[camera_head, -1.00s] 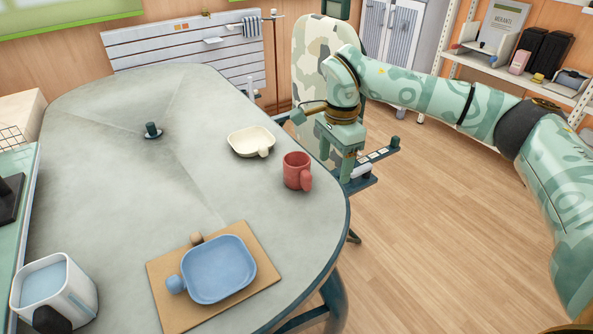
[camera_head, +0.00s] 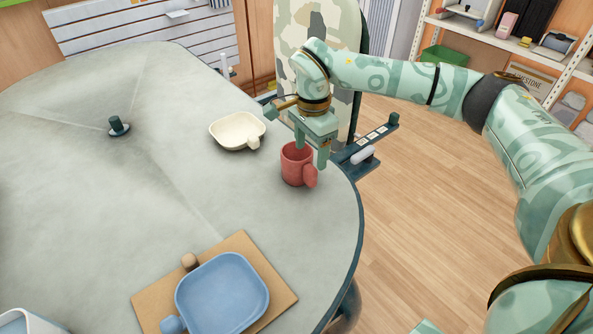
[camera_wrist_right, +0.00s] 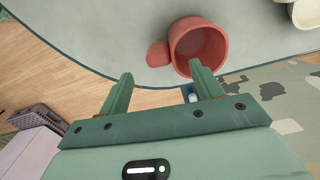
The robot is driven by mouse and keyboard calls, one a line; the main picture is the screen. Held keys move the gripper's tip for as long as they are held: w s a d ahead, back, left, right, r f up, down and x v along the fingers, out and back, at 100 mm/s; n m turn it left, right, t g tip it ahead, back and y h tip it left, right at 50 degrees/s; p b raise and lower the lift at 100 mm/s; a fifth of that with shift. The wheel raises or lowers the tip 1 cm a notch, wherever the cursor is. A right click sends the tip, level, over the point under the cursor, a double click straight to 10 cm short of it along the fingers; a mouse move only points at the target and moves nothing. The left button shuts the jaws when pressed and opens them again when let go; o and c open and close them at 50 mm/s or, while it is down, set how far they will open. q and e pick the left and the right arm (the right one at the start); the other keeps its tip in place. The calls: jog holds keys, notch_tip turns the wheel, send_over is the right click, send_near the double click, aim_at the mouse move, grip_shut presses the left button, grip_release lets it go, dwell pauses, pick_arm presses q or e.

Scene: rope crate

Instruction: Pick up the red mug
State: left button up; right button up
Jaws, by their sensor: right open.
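The red mug (camera_head: 296,165) stands upright on the grey table near its right edge, with its handle toward the lower right. My right gripper (camera_head: 312,154) is at the mug's far right side, its fingers partly over the mug in the head view. In the right wrist view the red mug (camera_wrist_right: 197,45) lies beyond the fingertips, its handle on the left. The right gripper (camera_wrist_right: 160,84) is open, with nothing between its fingers. One finger appears close to the mug's rim; I cannot tell whether they touch. My left gripper is not in view.
A cream dish (camera_head: 237,131) sits left of the mug. A blue dish (camera_head: 222,295) rests on a tan board (camera_head: 150,303) at the front. A dark knob (camera_head: 118,126) stands on the table (camera_head: 60,210). A camouflage-patterned chair back (camera_head: 290,50) rises behind the arm.

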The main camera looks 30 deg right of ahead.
aim_at(310, 166)
notch_tip(310, 166, down, 4)
jog(key=shift+r+b, duration=0.2)
jog(key=shift+b, duration=0.3)
notch_tip(310, 166, down, 2)
jog(key=shift+f+b, duration=0.25)
jog(key=shift+b, duration=0.6)
notch_tip(310, 166, down, 3)
jog(key=shift+r+b, duration=0.1)
jog(key=shift+b, duration=0.7)
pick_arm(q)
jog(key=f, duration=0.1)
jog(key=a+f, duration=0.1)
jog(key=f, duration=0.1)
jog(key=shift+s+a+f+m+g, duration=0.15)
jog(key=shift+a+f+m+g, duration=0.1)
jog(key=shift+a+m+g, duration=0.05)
pick_arm(e)
jog(key=shift+r, duration=0.2)
jog(key=c, duration=1.3)
